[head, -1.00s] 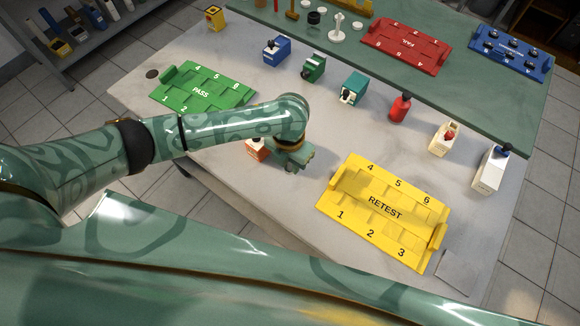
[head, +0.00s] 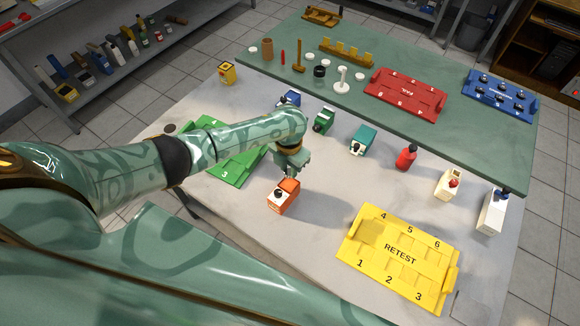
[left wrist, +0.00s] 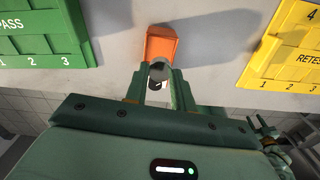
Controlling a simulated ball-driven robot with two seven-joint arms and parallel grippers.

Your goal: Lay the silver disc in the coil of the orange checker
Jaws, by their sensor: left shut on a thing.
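The orange checker (head: 284,196) stands on the grey table, with a white front and a dark round part on it. My left gripper (head: 290,172) is just behind and above it in the head view. In the left wrist view, the gripper's fingers (left wrist: 160,75) are shut on a small grey round thing, seemingly the silver disc (left wrist: 158,69). The disc overlaps the near edge of the orange checker (left wrist: 161,44); I cannot tell whether they touch. A dark part shows just below the disc there. The head view does not show the disc clearly.
The green PASS tray (head: 232,168) lies left, partly behind my left arm, and the yellow RETEST tray (head: 400,255) lies right. Several other checkers, such as the teal one (head: 363,140) and the red one (head: 405,157), line the table's back. Bare table surrounds the orange checker.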

